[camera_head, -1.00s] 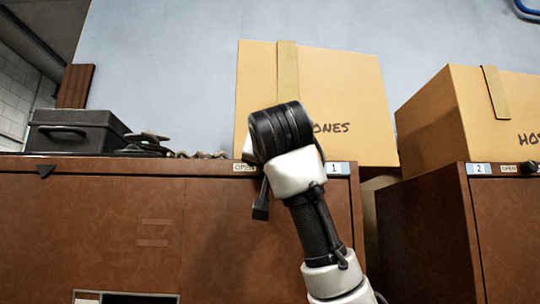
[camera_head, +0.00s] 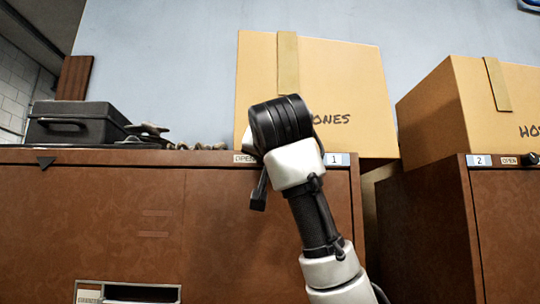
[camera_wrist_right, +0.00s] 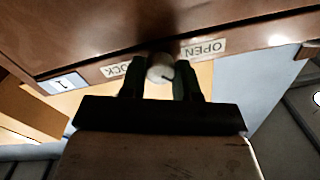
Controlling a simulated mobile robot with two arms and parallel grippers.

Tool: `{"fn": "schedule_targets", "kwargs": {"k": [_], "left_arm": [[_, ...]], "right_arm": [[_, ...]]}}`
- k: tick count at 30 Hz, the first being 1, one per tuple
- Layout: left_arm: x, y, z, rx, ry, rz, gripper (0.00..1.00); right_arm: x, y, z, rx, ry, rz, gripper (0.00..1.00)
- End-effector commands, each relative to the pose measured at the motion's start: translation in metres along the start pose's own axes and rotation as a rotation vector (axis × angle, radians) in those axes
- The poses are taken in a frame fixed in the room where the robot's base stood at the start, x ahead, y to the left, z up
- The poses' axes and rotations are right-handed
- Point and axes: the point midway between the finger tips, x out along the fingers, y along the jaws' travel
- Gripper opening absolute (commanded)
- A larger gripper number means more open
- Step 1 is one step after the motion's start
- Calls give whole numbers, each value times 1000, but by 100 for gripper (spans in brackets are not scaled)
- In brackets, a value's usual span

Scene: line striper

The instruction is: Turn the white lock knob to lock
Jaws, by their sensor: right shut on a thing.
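The white lock knob (camera_wrist_right: 160,68) is on the front top edge of the brown cabinet (camera_head: 110,210) marked 1. In the right wrist view it sits between an OPEN label (camera_wrist_right: 203,48) and a LOCK label (camera_wrist_right: 121,69), both upside down. My right gripper (camera_wrist_right: 158,86) is shut on the knob, one finger on each side. A short dark mark shows on the knob, but its exact direction is hard to tell. In the head view my right arm and wrist hide the knob and the fingers. My left gripper is not in view.
Cardboard boxes (camera_head: 350,80) stand on top of this cabinet and on a second cabinet (camera_head: 425,225) at right, which has a dark knob (camera_head: 531,159). A dark toolbox (camera_head: 75,122) sits at the left on cabinet 1. A narrow gap separates the cabinets.

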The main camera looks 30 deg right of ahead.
Motion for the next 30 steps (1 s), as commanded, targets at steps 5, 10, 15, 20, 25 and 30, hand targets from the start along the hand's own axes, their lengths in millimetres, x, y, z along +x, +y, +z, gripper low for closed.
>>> {"fn": "schedule_targets", "kwargs": {"k": [5,10,15,20,25,30], "left_arm": [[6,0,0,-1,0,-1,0],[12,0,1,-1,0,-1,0],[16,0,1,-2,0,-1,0],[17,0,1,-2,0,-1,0],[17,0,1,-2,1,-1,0],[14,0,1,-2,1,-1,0]], "right_arm": [[0,-1,2,89,1,-4,8],[0,0,3,226,3,-6,8],[0,0,2,387,8,-7,8],[0,-1,2,539,14,-8,8],[0,-1,2,700,18,-9,8],[0,0,1,862,23,-10,8]]}}
